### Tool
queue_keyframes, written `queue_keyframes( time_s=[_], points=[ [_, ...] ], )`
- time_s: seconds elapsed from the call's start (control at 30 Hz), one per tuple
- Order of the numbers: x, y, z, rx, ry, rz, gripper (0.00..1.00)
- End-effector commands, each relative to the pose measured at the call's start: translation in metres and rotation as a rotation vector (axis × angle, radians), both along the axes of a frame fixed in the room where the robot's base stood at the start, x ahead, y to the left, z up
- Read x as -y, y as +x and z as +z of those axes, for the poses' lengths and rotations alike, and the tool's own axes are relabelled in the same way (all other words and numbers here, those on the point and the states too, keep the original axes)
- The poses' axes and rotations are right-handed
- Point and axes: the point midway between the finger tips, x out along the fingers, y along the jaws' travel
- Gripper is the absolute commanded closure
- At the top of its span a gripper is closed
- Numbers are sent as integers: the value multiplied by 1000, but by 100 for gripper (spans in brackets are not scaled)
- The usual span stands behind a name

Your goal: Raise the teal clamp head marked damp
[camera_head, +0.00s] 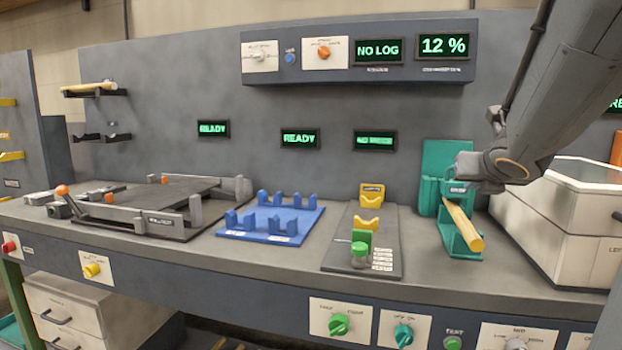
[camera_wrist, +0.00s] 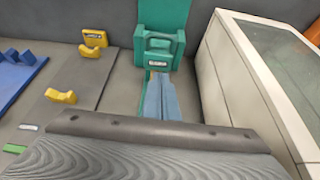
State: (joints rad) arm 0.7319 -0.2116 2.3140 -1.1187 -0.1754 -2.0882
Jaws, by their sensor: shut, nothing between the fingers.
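The teal clamp head (camera_wrist: 152,62) shows a handle on top and a small label, too small to read, in the wrist view. In the head view the clamp head (camera_head: 458,188) sits on the teal fixture (camera_head: 446,238), over a pale wooden rod (camera_head: 465,228) that slopes toward the front. My gripper (camera_wrist: 158,80) is shut and empty, its fingertips pointing at the clamp head's lower front. I cannot tell whether they touch it. The fingers hide the rod in the wrist view. In the head view my wrist covers the clamp head's right side.
A white bin with a glass lid (camera_head: 565,215) stands close on the right. Displays above read NO LOG and 12 %.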

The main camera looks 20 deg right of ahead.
Motion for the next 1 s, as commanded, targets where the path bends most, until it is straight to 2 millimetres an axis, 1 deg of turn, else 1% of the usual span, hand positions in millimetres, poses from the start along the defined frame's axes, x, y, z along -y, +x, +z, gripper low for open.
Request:
queue_keyframes(
  time_s=[0.03, 0.3, 0.33, 0.4, 0.53, 0.73, 1.0],
  points=[
    [5, 10, -9, 0, 3, 0, 100],
    [30, 51, -32, -1, 4, 0, 100],
    [32, 54, -31, 0, 3, 0, 100],
    [35, 57, -16, 0, 2, 1, 100],
    [40, 64, -5, 0, 2, 0, 100],
    [44, 70, 2, 0, 2, -1, 100],
    [45, 72, 2, 1, 3, 0, 100]
  ],
)
